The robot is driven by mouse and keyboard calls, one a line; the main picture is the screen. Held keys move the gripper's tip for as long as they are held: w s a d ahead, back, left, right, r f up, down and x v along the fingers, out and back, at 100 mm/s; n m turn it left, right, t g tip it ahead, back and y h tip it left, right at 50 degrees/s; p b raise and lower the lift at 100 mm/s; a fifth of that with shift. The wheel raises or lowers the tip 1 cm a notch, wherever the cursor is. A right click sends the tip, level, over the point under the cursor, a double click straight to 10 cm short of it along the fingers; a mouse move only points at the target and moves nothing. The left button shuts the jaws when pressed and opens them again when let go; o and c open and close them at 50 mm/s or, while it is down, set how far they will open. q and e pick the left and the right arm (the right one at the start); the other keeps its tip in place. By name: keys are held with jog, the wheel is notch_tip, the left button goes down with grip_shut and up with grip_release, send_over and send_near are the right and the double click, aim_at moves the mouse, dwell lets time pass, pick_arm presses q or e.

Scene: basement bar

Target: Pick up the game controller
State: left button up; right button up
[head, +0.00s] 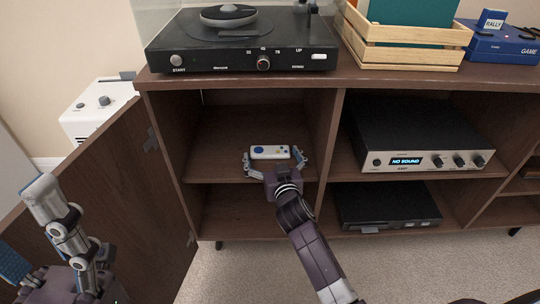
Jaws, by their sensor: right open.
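The game controller (270,152) is a small white bar with blue and yellowish buttons. It lies on the middle shelf of the left cabinet compartment, near the shelf's front. My right gripper (273,160) is open in front of it, with one finger at each end of the controller. I cannot tell whether the fingers touch it. My left arm shows at the lower left, but its fingertips are not in view.
The wooden cabinet (390,85) has an open door (125,190) on the left. A turntable (240,45) and a wooden crate (405,55) stand on top. An amplifier (420,140) and a flat black device (388,207) fill the compartment to the right. Shelf space behind the controller is clear.

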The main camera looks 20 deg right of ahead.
jog(key=c, duration=0.9)
